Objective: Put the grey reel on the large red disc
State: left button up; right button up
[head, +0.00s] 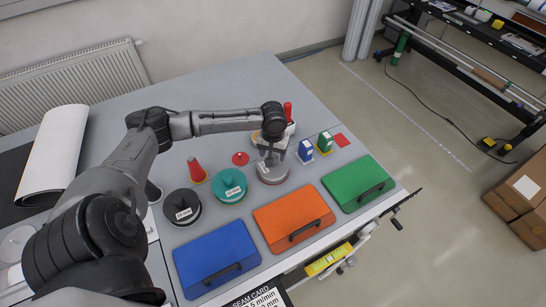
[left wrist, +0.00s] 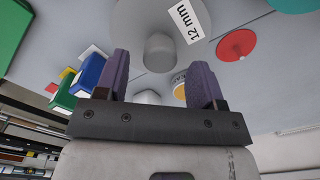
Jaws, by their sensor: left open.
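The grey reel (head: 272,173) lies flat on the table with a white label, below my left gripper (head: 269,152). In the left wrist view the grey reel (left wrist: 148,18) shows its "12 mm" label and a raised round hub. The hub appears in line with the gap between the two purple fingers of my left gripper (left wrist: 161,72). The fingers are apart with nothing held. A round red disc (head: 240,158) lies bare on the table behind the reels; it also shows in the left wrist view (left wrist: 236,45) with a small centre pin. My right gripper is not in view.
A teal reel (head: 230,187) and a black reel (head: 182,208) stand left of the grey one. Blue (head: 217,258), orange (head: 293,217) and green (head: 357,182) cases line the front.

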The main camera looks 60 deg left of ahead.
pick_arm(q)
notch_tip(320, 180, up, 9)
jog(key=shift+r, duration=0.15)
dwell(0.6)
